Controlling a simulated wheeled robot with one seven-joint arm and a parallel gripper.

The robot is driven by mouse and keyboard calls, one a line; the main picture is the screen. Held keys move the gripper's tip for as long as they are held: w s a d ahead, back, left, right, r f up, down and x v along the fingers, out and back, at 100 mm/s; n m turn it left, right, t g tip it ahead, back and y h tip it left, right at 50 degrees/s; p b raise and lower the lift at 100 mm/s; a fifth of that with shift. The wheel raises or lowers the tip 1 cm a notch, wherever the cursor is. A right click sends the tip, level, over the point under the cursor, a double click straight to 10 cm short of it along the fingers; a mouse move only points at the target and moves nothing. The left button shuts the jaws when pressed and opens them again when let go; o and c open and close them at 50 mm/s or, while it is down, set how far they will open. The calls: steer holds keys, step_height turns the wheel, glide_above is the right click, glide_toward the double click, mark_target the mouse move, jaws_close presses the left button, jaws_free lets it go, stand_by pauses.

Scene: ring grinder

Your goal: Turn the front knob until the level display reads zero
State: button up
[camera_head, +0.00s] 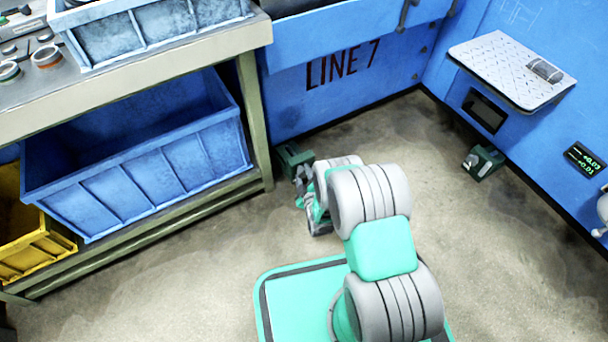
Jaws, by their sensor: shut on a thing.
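The level display (583,159) on the blue machine's right side shows two green lines, which seem to read +0.03 and +0.01. A dark green levelling foot (291,154) stands at the base of the machine below the "LINE 7" lettering. My gripper (301,184) is low at this foot, shut on its small grey knob, which is mostly hidden by the fingers and my arm. A second dark green foot (484,160) with a pale knob stands apart at the right side of the machine.
A workbench (262,120) at left holds a blue crate (150,30) and rings (46,56), with a large blue bin (150,185) and a yellow bin (35,250) below. A pale perforated shelf (500,62) juts from the machine. Floor at right is clear.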

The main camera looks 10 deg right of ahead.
steer(key=n, duration=0.1)
steer(key=n+t, duration=0.1)
steer(key=n+h, duration=0.1)
steer(key=shift+s+a+f+n+t, duration=0.1)
steer(key=shift+a+f+n+t, duration=0.1)
steer(key=shift+f+n+t, duration=0.1)
steer(key=shift+n+t, duration=0.5)
steer(key=shift+n, duration=0.7)
steer(key=shift+d+h, duration=0.1)
steer(key=shift+h, duration=0.3)
steer(key=o, duration=1.4)
